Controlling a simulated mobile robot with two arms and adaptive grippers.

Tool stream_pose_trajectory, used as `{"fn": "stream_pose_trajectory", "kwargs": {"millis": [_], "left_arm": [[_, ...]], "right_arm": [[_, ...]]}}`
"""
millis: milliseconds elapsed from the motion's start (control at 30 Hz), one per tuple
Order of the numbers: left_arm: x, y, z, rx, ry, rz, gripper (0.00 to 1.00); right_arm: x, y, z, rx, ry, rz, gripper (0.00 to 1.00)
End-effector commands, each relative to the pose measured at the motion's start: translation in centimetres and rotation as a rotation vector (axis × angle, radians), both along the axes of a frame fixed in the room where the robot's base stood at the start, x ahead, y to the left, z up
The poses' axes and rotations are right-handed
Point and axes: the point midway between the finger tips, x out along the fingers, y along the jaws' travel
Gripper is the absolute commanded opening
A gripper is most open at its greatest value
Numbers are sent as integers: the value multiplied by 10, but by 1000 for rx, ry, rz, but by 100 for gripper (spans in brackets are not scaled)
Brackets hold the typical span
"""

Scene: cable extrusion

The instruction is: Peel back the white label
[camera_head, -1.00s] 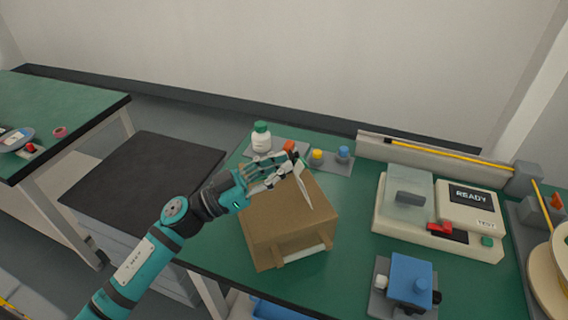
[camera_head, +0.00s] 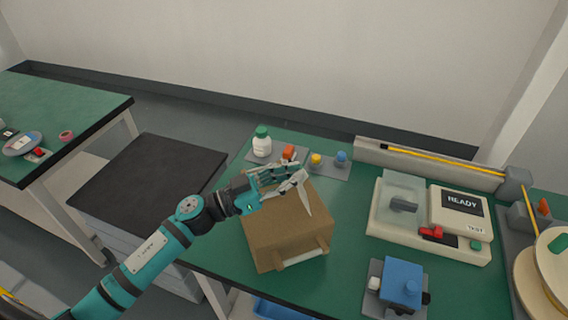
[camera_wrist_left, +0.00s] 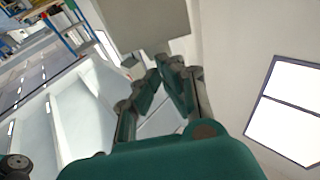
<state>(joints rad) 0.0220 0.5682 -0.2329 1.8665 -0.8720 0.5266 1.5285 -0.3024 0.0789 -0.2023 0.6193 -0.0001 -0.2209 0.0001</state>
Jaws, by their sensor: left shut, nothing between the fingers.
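A brown box (camera_head: 285,235) stands on the green bench. A thin white label (camera_head: 305,200) stands up at an angle from its top near the far right side. My left gripper (camera_head: 299,178) is at the label's upper end, above the box's far edge. Its fingers are shut with nothing between them; whether they touch the label is not clear. In the left wrist view the fingers of my left gripper (camera_wrist_left: 163,62) come together below a pale flat panel (camera_wrist_left: 145,18), which I cannot identify for certain. My right gripper is not in view.
A white bottle with green cap (camera_head: 262,142) and small orange, yellow and blue items stand behind the box.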

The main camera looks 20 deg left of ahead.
Motion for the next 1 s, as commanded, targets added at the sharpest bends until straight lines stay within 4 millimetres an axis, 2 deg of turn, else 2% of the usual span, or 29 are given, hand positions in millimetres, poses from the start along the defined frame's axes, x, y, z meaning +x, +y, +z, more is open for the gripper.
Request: {"fn": "stream_pose_trajectory", "kwargs": {"millis": [33,100,200,400,633,1000], "left_arm": [[3,-3,15,27,19,-2,0],[7,-7,17,64,46,-2,0],[13,-14,19,119,88,-2,0],[27,-33,16,106,93,1,0],[46,-56,6,108,89,0,0],[74,-90,-14,109,90,-1,0]], "right_arm": [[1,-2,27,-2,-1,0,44],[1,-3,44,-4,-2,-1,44],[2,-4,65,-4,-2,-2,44],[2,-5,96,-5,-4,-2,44],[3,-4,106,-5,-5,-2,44],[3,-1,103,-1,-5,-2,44]]}}
